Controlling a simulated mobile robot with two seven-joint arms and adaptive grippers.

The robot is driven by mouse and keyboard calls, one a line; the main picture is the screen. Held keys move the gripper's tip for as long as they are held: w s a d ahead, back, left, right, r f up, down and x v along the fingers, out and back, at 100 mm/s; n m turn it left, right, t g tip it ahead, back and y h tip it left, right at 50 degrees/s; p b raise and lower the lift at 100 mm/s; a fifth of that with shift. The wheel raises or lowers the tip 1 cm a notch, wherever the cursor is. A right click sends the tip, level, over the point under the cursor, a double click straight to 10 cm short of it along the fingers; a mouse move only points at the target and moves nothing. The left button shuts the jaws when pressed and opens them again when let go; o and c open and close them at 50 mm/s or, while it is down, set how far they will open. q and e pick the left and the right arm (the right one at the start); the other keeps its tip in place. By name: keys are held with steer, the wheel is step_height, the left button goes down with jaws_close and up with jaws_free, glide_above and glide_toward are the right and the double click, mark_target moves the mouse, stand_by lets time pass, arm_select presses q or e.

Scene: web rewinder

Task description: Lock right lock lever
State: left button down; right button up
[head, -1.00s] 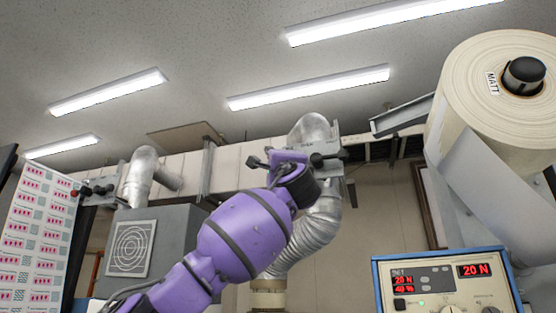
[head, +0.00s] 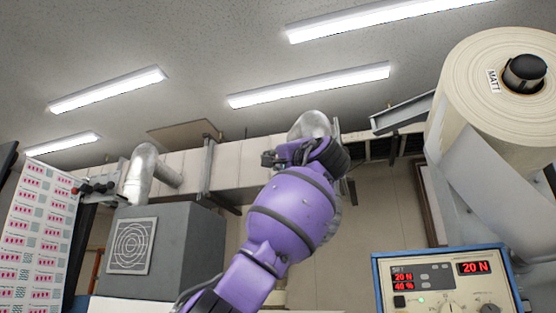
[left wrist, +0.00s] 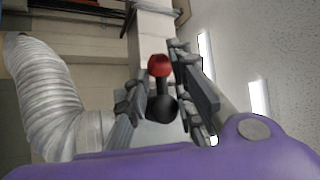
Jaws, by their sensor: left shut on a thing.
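The right lock lever shows in the left wrist view as a red ball knob (left wrist: 160,66) on a short dark stem with a round black base. My left gripper (left wrist: 164,92) has one dark finger on each side of this lever and is shut on it. The exact contact of the fingers is hard to see. In the head view, my purple left arm reaches up to the duct, and its wrist hides the lever, most of its plate and the fingers. My right gripper is in neither view.
A ribbed silver duct (left wrist: 45,95) runs close beside the lever. Another lever with a red knob (head: 75,191) is at the left, above a grey box (head: 180,245). A paper roll (head: 500,90) and a control panel (head: 440,280) stand at the right.

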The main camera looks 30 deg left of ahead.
arm_select(q)
steer(key=shift+w+f+n+g+h, duration=0.3)
steer(key=shift+f+n+g+h, duration=0.1)
steer(key=shift+f+n+g, duration=0.15)
stand_by(0.4)
steer(key=c, duration=1.7)
jaws_free()
steer(key=shift+r, duration=0.1)
steer(key=shift+o, duration=0.2)
steer(key=shift+s+r, duration=0.1)
steer(key=v, duration=1.2)
steer(key=shift+a, duration=0.1)
